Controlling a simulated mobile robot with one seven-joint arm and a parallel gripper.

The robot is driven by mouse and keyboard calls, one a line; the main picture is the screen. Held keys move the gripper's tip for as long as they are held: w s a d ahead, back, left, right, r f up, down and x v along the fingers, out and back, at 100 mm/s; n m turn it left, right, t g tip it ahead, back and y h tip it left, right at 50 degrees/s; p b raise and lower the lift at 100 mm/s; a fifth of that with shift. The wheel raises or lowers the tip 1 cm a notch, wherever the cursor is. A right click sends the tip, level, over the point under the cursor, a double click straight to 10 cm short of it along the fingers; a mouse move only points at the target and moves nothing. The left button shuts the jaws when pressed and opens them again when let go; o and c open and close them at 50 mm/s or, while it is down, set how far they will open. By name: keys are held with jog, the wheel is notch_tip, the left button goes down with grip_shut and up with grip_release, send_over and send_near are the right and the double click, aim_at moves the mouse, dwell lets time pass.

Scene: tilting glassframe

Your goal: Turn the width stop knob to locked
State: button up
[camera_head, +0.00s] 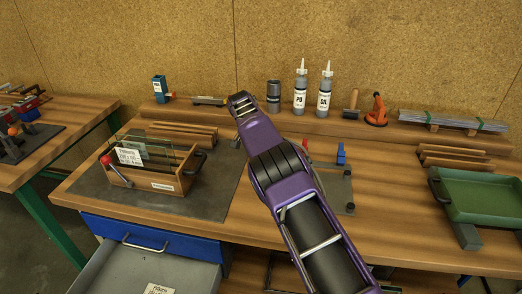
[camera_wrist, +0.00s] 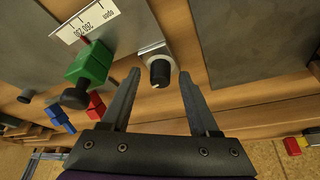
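In the wrist view a round black knob (camera_wrist: 159,73) with a small white mark sits on a pale metal plate (camera_wrist: 153,48). My gripper (camera_wrist: 159,84) is open, with one fingertip on each side of this knob. Gaps show on both sides, so it does not grip it. A green block (camera_wrist: 90,65) with another black knob (camera_wrist: 75,97) stands to the left by a white scale label (camera_wrist: 88,20). I cannot tell for sure which knob is the width stop knob.
Blue (camera_wrist: 60,117) and red (camera_wrist: 95,106) pieces stand left of my gripper. In the head view the fixture plate (camera_head: 338,196) is partly behind my arm. A wooden crate (camera_head: 150,179) with glass panes is at left, a green tray (camera_head: 485,200) at right. Bottles (camera_head: 300,92) stand behind.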

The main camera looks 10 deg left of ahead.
jog(key=shift+r, duration=0.1)
jog(key=v, duration=1.7)
jog(key=shift+s, duration=0.2)
jog(key=shift+a, duration=0.1)
jog(key=w+d+n+g+y+b, duration=0.1)
jog(key=w+d+n+y, duration=0.15)
jog(key=d+n, duration=0.45)
jog(key=w+d+n+g+y, duration=0.1)
jog(key=d+n+y, duration=0.25)
jog(key=n, duration=0.75)
jog(key=x, duration=1.7)
jog(key=shift+a, duration=0.4)
grip_shut()
